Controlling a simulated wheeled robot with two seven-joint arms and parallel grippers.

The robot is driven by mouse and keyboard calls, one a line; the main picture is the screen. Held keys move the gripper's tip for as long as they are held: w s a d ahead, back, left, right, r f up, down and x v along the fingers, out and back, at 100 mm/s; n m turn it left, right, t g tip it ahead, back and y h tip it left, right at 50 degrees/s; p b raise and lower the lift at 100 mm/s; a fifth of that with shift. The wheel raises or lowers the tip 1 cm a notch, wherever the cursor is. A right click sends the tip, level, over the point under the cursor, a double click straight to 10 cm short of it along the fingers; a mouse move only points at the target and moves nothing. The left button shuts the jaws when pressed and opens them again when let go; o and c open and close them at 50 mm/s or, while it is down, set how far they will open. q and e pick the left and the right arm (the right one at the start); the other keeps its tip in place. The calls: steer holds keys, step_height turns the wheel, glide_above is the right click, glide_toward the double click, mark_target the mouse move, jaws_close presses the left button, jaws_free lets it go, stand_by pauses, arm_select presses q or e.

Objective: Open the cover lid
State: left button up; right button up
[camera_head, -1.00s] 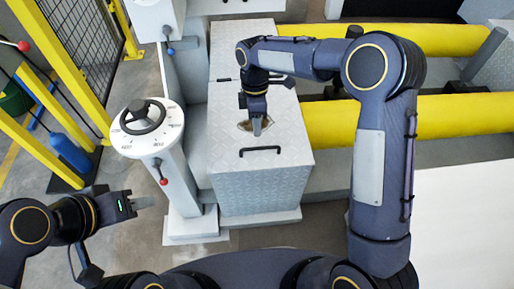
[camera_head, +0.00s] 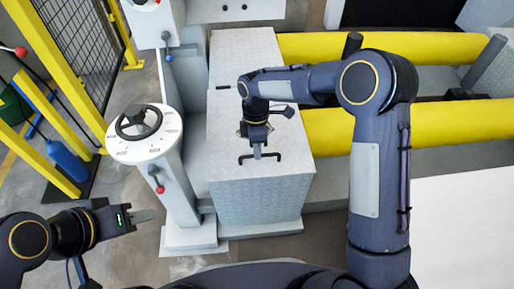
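The cover lid (camera_head: 225,165) is the silver, patterned top of the box in the middle. It lies flat and closed. A black bar handle (camera_head: 245,160) sits near its front edge. My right gripper (camera_head: 258,154) reaches down from above and its fingertips are at the middle of the handle. I cannot tell whether the fingers are closed around it. My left gripper (camera_head: 145,216) is at the lower left, away from the lid, with its fingers close together and nothing seen in them.
A white pedestal with a black handwheel (camera_head: 139,122) and a red-knobbed lever (camera_head: 159,189) stands left of the box. Yellow rollers (camera_head: 430,120) lie to the right. A yellow fence (camera_head: 70,60) and a blue cylinder (camera_head: 67,160) are at the far left.

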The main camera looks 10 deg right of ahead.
jaws_close()
steer(key=shift+r, duration=0.1)
